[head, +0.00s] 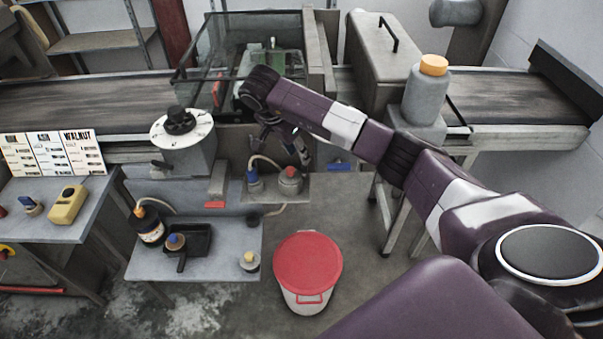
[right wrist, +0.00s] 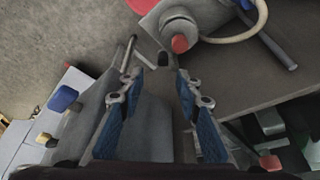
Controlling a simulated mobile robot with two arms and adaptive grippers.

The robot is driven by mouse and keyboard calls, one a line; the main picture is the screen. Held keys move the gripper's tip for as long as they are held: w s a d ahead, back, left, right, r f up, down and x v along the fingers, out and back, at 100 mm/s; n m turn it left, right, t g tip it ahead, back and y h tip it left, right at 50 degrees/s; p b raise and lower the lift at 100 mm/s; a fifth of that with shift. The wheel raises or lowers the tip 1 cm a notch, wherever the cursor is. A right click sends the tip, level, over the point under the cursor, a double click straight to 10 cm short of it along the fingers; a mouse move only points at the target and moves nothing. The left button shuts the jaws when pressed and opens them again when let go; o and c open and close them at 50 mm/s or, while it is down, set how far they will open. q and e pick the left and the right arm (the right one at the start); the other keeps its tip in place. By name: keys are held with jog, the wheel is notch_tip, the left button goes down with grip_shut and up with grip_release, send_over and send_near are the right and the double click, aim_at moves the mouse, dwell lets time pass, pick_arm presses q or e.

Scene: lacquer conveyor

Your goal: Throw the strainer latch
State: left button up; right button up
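A grey metal pot with a red knob, apparently the strainer (head: 290,181), sits on a shelf under the conveyor. It also shows at the top of the right wrist view (right wrist: 182,28), with a red tip facing the camera. A short dark-tipped lever (right wrist: 163,59) stands beside it; I cannot tell whether this is the latch. My right gripper (head: 285,143) is above and behind the pot in the head view. In the right wrist view its blue-padded fingers (right wrist: 160,92) are apart, with the lever just beyond their tips and apparently nothing between them. My left gripper is out of view.
A blue-capped fitting (head: 254,183) and a pale hose crowd the pot's left side. A dial (head: 182,127) stands to the left. A red-lidded bucket (head: 308,262) stands on the floor in front.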

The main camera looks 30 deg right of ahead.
aim_at(304, 167)
jog(key=x, duration=0.2)
jog(key=p+x, duration=0.1)
jog(key=x, duration=0.1)
jog(key=shift+w+a, duration=0.15)
jog(key=shift+w, duration=0.2)
jog(key=x, duration=0.4)
jog(key=shift+s+p, duration=0.1)
jog(key=shift+p, duration=0.3)
jog(key=shift+f, duration=0.1)
jog(key=shift+c, duration=0.7)
jog(key=c, duration=0.5)
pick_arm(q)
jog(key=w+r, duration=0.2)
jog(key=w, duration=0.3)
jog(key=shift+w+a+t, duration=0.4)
pick_arm(e)
grip_shut()
